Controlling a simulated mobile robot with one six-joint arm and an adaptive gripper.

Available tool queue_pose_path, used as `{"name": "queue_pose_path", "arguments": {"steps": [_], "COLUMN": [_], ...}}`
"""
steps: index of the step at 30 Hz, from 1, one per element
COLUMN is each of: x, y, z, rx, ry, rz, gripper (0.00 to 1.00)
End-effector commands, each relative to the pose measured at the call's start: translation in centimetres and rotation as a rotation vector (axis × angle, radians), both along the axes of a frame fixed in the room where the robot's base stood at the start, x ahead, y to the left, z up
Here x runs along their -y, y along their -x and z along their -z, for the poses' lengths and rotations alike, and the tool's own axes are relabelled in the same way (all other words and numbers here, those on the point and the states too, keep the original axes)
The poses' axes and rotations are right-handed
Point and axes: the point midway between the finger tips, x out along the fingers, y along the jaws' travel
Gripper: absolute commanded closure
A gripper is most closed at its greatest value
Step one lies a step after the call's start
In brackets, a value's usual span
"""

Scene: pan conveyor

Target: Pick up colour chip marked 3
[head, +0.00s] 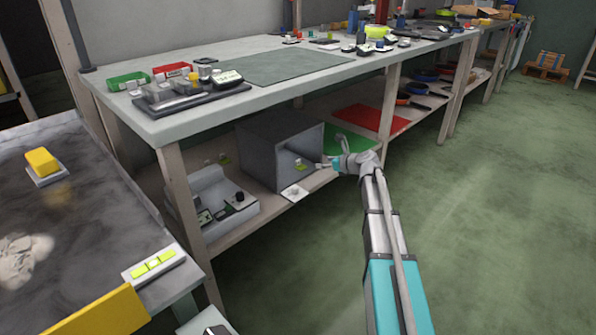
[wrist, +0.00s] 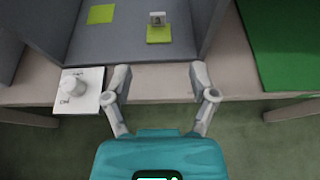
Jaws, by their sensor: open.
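My gripper (head: 322,164) reaches in at the lower shelf by the front of a grey box (head: 262,160). In the wrist view my gripper (wrist: 160,74) is open, with nothing between its fingers. Beyond the fingertips, inside the open grey box (wrist: 128,45), a yellow-green square (wrist: 159,36) lies on the floor with a small pale upright piece (wrist: 157,18) at its back edge. The piece has a dark mark that I cannot read. Another yellow-green square (wrist: 100,14) lies farther left. I cannot tell which is the chip marked 3.
A white card (wrist: 92,99) with a round white knob (wrist: 73,86) lies left of my gripper on the shelf edge. A green mat (wrist: 280,40) lies to the right. The worktop (head: 180,125) passes above the shelf. The box walls stand on both sides.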

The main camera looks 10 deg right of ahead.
Motion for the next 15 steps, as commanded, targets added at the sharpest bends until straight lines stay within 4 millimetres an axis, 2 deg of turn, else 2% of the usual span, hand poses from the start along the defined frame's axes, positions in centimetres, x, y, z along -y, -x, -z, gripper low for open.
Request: {"name": "queue_pose_path", "arguments": {"steps": [9,15], "x": [-0.1,-0.7], "y": [-0.1,-1.0], "z": [0.0,0.6], "rx": [0.0,0.0], "ry": [0.001,0.002], "rz": [0.0,-0.002], "gripper": [0.26,0.26]}}
